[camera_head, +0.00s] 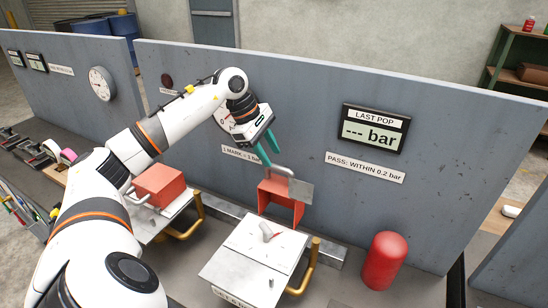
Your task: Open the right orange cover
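The right orange cover (283,206) stands raised at the back of the right white box, tilted up, with its open inside facing me. A grey bent handle (280,170) and a grey plate (299,191) show at its upper edge. My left gripper (272,157) has teal fingers just above the handle, which look spread with nothing between them; whether one touches the handle I cannot tell. The right white box (247,262) is uncovered, with a small grey lever (268,233) on top. My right gripper is not in view.
The left orange cover (158,185) sits down on its own box, beneath my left arm. A red cylinder (385,260) stands right of the right box. A yellow bar handle (306,268) sticks out beside that box. A grey panel wall (290,110) with a display (373,129) rises behind.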

